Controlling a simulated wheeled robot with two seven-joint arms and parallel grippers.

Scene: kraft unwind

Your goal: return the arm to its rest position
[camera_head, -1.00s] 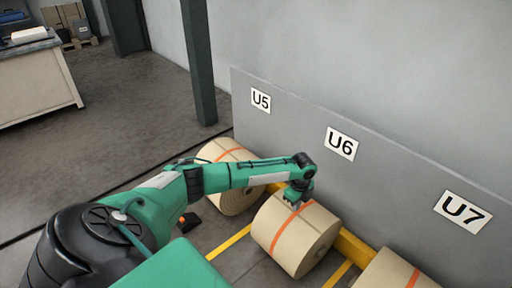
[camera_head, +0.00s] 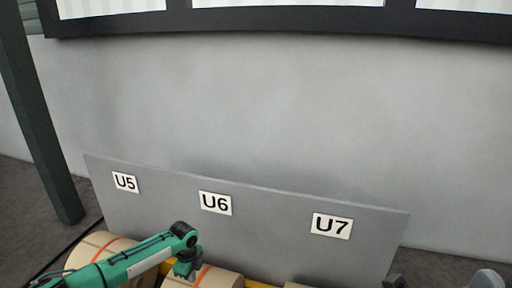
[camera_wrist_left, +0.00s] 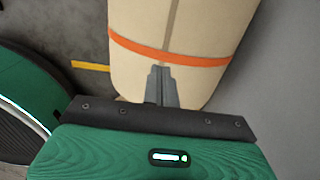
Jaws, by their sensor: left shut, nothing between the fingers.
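My left arm reaches in from the bottom left of the head view. Its gripper (camera_head: 186,274) points down at the kraft roll below the U6 sign, near the bottom edge. In the left wrist view the two grey fingers (camera_wrist_left: 161,86) are together with nothing between them. They overlap the cream roll (camera_wrist_left: 190,22) with its orange band in the picture; I cannot tell whether they touch it. The same roll shows in the head view (camera_head: 222,279), mostly cut off by the frame. My right gripper is not identifiable in these views.
A grey panel (camera_head: 270,220) with signs U5 (camera_head: 125,182), U6 (camera_head: 215,203) and U7 (camera_head: 332,226) stands behind the rolls. Another banded roll (camera_head: 92,246) lies at the left, partly behind my arm. A dark green post (camera_head: 42,130) stands at far left.

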